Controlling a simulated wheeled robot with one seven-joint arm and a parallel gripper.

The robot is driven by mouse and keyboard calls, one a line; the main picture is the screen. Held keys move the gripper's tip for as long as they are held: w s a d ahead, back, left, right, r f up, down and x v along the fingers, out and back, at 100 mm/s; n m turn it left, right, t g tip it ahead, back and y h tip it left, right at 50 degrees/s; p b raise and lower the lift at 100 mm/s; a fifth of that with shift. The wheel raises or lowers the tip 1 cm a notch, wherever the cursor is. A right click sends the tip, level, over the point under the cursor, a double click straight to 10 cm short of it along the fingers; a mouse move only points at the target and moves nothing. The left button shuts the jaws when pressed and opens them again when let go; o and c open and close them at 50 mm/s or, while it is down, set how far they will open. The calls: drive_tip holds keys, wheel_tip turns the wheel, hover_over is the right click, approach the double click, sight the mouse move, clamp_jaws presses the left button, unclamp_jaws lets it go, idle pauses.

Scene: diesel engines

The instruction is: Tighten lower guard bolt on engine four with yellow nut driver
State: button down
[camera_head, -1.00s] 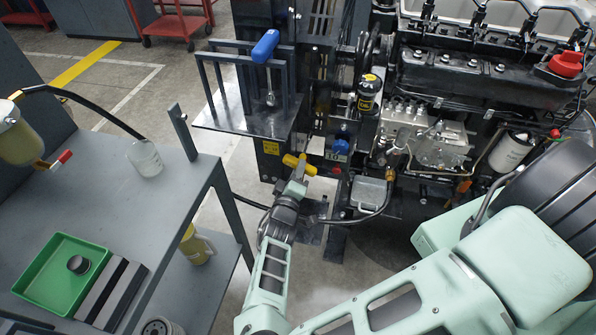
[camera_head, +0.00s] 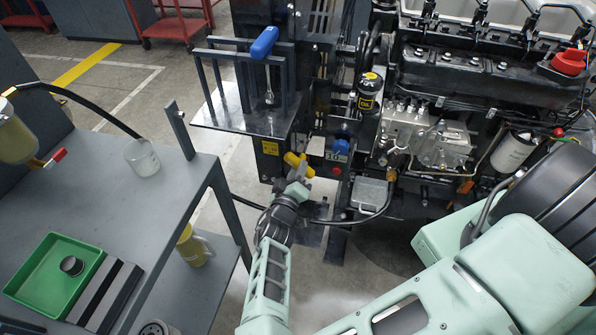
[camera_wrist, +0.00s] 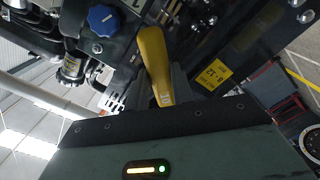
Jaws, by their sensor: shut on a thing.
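The yellow nut driver (camera_head: 298,165) shows its yellow handle in the head view, close to the black stand in front of the engine (camera_head: 440,130). My gripper (camera_head: 296,190) is shut on the nut driver. In the wrist view the yellow handle (camera_wrist: 155,65) rises between my gripper's jaws (camera_wrist: 172,85). The driver's working end and the guard bolt cannot be made out. A blue knob (camera_wrist: 103,20) is at the upper left of the wrist view; a blue part also shows right of the driver in the head view (camera_head: 340,148).
A blue-handled tool (camera_head: 265,44) stands in a rack on a metal shelf (camera_head: 230,118) above my gripper. A grey bench (camera_head: 150,205) at left carries a green tray (camera_head: 45,290) and a clear jar (camera_head: 142,157). A black hose (camera_head: 340,220) runs near my gripper.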

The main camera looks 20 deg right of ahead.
drive_tip(key=shift+a+n+t, duration=0.25)
drive_tip(key=shift+n+t, duration=0.05)
drive_tip(key=shift+s+a+f, duration=0.1)
drive_tip(key=shift+s+f, duration=0.05)
drive_tip(key=shift+s, duration=0.35)
drive_tip(key=n, duration=0.9)
drive_tip(key=n+p, duration=0.1)
drive_tip(key=n, duration=0.9)
drive_tip(key=shift+f+n, duration=0.2)
drive_tip(key=shift+n, duration=0.1)
